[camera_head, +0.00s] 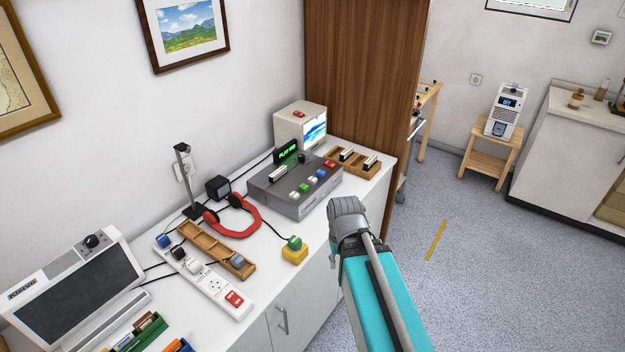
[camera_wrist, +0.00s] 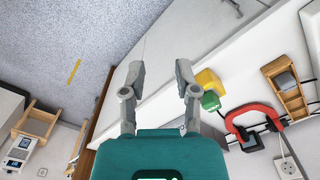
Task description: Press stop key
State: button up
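A grey desktop device (camera_head: 295,185) stands on the white counter in the head view. A small lit green display on it seems to read PLAY. Several coloured keys line its front edge, among them a red key (camera_head: 330,165), a blue key (camera_head: 312,180) and a green key (camera_head: 303,187). Key labels are too small to read, so I cannot tell which is stop. My gripper (camera_head: 346,207) is in front of the device's right front corner, apart from the keys. In the wrist view my gripper (camera_wrist: 158,72) has its fingers spread and empty. The device's keys do not show there.
Open floor is on the right.

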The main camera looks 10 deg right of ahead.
grip_shut()
jog(key=shift+a, duration=0.1)
dwell(1.2)
